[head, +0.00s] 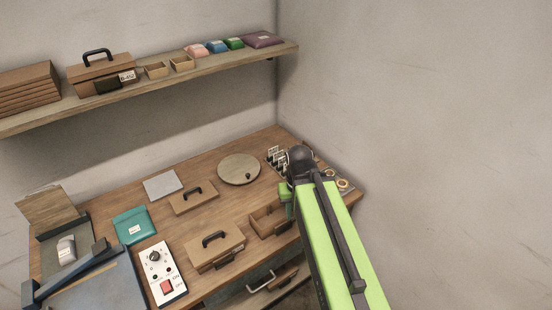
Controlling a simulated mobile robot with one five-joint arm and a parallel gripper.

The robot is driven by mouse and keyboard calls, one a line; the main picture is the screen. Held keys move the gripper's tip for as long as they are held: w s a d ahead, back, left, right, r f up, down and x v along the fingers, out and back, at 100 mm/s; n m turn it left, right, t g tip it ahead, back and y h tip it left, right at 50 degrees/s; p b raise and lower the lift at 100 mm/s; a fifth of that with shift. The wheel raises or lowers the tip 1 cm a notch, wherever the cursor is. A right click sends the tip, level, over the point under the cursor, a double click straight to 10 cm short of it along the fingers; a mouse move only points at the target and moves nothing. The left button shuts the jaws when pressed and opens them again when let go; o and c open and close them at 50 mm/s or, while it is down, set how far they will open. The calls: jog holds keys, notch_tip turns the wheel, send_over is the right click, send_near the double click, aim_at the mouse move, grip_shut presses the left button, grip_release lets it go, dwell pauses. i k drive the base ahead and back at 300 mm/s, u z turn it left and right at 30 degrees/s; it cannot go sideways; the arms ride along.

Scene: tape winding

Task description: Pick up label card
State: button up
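No loose label card can be made out for certain. A small rack with several white, card-like pieces (275,156) stands at the back right of the workbench (150,195), too small to read. The dark end of my arm is just right of this rack and hides part of what is behind it. My gripper's fingers cannot be made out, so whether they are open or hold anything does not show. A white tag marked like "B-412" (127,76) is on the front of a handled box on the shelf.
A round turntable (239,168), an open wooden box (270,220), handled boxes (214,248), a teal pouch (134,226) and a switch panel (163,272) crowd the bench. Ring-shaped rolls (342,184) lie at the right edge. A wall shelf (215,68) hangs above.

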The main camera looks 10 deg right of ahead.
aim_at(271, 151)
jog(key=u, duration=0.1)
jog(key=k, duration=0.35)
jog(key=z, duration=0.7)
jog(key=i, duration=1.05)
jog(key=z, duration=5.5)
jog(key=i, duration=0.15)
jog(key=z, duration=3.35)
